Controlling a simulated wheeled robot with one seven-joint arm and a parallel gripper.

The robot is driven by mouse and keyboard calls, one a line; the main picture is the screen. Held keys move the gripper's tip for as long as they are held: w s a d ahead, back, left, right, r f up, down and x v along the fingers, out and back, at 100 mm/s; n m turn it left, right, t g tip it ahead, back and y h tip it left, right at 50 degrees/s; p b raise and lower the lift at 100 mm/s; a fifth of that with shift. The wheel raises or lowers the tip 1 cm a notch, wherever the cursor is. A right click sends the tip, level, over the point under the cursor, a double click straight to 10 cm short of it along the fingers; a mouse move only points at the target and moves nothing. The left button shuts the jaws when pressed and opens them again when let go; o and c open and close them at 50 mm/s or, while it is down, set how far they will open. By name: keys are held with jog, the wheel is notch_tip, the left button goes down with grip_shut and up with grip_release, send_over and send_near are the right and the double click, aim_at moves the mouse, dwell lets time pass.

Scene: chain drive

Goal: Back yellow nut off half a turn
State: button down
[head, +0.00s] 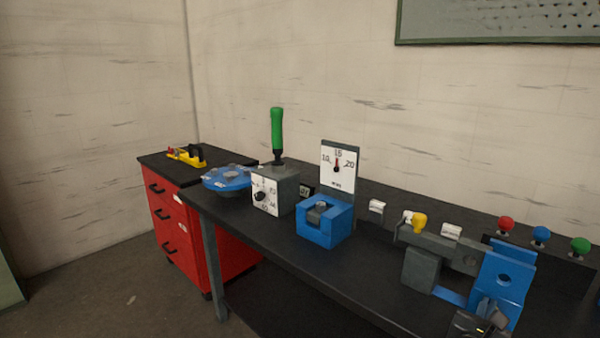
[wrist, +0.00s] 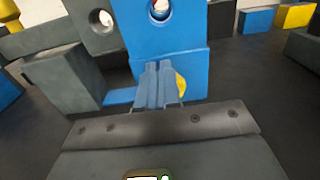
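A small yellow part (wrist: 181,86), possibly the yellow nut, shows low on the front of an upright blue block (wrist: 180,60) in the wrist view. It peeks out just right of my gripper (wrist: 160,82), whose fingers hide the rest. The fingers are close together, in front of the block. I see nothing clearly between them, and I cannot tell whether they touch the yellow part. In the head view my gripper (head: 490,322) is at the lower right, by the blue block (head: 503,275). A yellow rounded knob (head: 419,221) sits further left on a grey bar.
A grey block (wrist: 58,78) stands left of the blue block. Along the bench (head: 375,260) are a blue gauge stand (head: 325,228), a grey dial box with a green handle (head: 277,130), and red, blue and green knobs (head: 541,234). Red drawers (head: 200,235) stand at the left.

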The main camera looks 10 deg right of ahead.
jog(key=shift+a+f, duration=0.15)
jog(key=shift+f, duration=0.1)
jog(key=shift+r, duration=0.1)
jog(key=shift+w+a+r+p, duration=0.1)
jog(key=shift+w+r+p, duration=0.15)
jog(key=shift+p, duration=0.25)
jog(key=shift+p+v, duration=0.75)
jog(key=shift+v, duration=2.25)
jog(key=shift+r, duration=0.15)
jog(key=shift+s, duration=0.1)
